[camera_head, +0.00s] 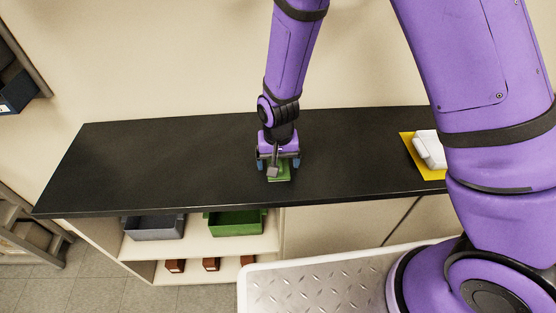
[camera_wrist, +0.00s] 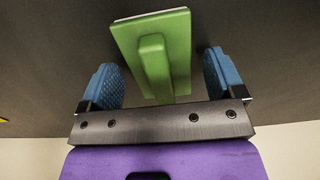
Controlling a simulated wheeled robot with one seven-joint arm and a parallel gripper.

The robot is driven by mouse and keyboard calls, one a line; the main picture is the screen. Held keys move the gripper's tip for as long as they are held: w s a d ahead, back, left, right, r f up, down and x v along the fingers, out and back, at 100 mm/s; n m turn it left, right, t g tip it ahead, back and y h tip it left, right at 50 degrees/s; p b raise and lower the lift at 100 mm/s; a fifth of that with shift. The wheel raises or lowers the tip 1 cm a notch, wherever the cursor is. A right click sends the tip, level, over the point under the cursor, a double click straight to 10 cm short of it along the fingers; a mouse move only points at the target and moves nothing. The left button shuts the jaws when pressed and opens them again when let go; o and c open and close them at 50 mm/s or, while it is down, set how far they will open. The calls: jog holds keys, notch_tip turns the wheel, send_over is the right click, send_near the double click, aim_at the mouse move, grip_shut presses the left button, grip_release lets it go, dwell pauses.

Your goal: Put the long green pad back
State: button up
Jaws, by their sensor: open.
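The long green pad (camera_wrist: 178,40) lies on the black worktop in the wrist view, a flat green block with a raised green bar along its middle. In the head view the pad (camera_head: 283,177) shows only in part below my gripper (camera_head: 278,163). My gripper points down over it. In the wrist view the blue fingers of my gripper (camera_wrist: 162,78) stand apart, one on each side of the raised bar, with gaps showing. The pad's far end reaches past the fingertips.
The black worktop (camera_head: 190,160) is bare to the left. A yellow mat (camera_head: 408,142) with a white object (camera_head: 429,149) lies at the right, partly behind my arm. Under the worktop, a grey bin (camera_head: 155,227) and a green bin (camera_head: 235,222) stand on a shelf.

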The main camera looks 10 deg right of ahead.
aim_at(278, 160)
notch_tip(278, 160, up, 12)
dwell(0.6)
dwell(0.4)
